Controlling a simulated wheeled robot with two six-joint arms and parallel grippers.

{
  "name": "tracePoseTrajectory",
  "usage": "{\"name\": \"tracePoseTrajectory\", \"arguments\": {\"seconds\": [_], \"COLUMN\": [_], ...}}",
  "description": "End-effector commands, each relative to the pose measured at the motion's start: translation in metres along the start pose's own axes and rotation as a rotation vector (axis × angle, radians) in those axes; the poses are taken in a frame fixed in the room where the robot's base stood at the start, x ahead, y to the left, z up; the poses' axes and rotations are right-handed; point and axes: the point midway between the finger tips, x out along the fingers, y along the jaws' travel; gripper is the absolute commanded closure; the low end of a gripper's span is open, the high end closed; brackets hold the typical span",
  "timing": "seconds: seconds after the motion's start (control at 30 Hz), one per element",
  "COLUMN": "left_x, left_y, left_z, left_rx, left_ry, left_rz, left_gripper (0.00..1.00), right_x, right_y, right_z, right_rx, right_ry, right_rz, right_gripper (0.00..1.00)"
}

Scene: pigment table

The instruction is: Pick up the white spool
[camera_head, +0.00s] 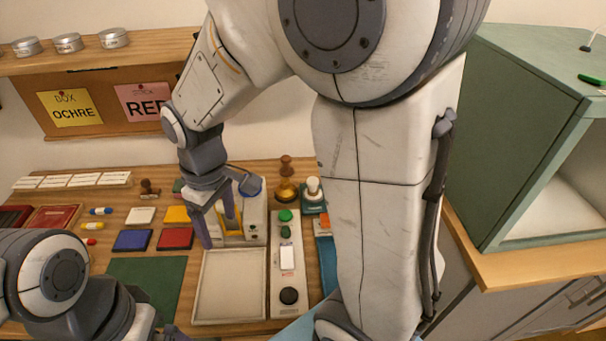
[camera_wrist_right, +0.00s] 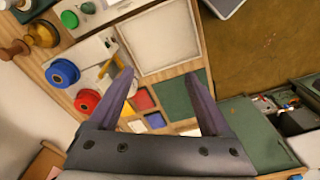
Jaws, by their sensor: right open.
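I cannot make out a white spool for certain in either view. A white knob-shaped thing (camera_head: 313,187) stands on a teal base at the back of the table, beside my right arm. My right gripper (camera_head: 217,222) is open and empty over the table, near the yellow piece and the tray. In the right wrist view its fingers (camera_wrist_right: 160,76) are spread, with a blue spool (camera_wrist_right: 62,73) and a red spool (camera_wrist_right: 87,101) to their left. The blue spool also shows in the head view (camera_head: 251,186). My left gripper (camera_head: 176,334) is mostly cut off at the bottom edge.
A pale tray (camera_head: 197,318) lies in front of my right gripper, with a button panel (camera_head: 275,275) to its right. A green mat (camera_head: 150,280) and several coloured tiles lie left. A green cabinet (camera_head: 500,130) stands right. My right arm hides part of the table.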

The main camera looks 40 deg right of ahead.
Motion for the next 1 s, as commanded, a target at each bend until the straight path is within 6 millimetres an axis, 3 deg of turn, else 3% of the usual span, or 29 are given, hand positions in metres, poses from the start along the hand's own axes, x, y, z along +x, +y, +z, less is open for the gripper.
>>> {"name": "tracePoseTrajectory", "arguments": {"seconds": [0.03, 0.1, 0.2, 0.3, 0.4, 0.5, 0.6, 0.83, 1.0], "left_x": [-0.010, -0.016, -0.024, -0.029, -0.033, -0.034, -0.036, -0.043, -0.045], "left_y": [0.001, 0.001, 0.002, 0.002, 0.002, 0.002, 0.003, 0.003, 0.003], "left_z": [-0.001, -0.001, -0.001, -0.002, -0.002, -0.002, -0.002, -0.002, -0.002], "left_rx": [0.000, 0.000, 0.000, 0.000, 0.000, 0.000, 0.000, 0.000, 0.000], "left_ry": [0.000, 0.000, 0.000, 0.000, 0.000, 0.000, 0.000, 0.000, 0.000], "left_rz": [0.000, 0.000, 0.000, 0.000, 0.000, 0.000, 0.000, 0.000, 0.000], "left_gripper": [0.03, 0.03, 0.03, 0.03, 0.03, 0.03, 0.03, 0.03, 0.03], "right_x": [0.002, 0.011, 0.027, 0.044, 0.057, 0.066, 0.077, 0.112, 0.124], "right_y": [0.046, 0.106, 0.187, 0.252, 0.295, 0.319, 0.329, 0.332, 0.333], "right_z": [-0.011, -0.016, -0.004, 0.022, 0.049, 0.068, 0.077, 0.081, 0.081], "right_rx": [0.036, 0.055, 0.078, 0.094, 0.104, 0.108, 0.108, 0.109, 0.109], "right_ry": [-0.011, -0.019, -0.032, -0.047, -0.057, -0.064, -0.069, -0.068, -0.067], "right_rz": [0.013, 0.030, 0.051, 0.064, 0.073, 0.078, 0.077, 0.077, 0.078], "right_gripper": [0.18, 0.18, 0.18, 0.18, 0.18, 0.18, 0.18, 0.18, 0.18]}}
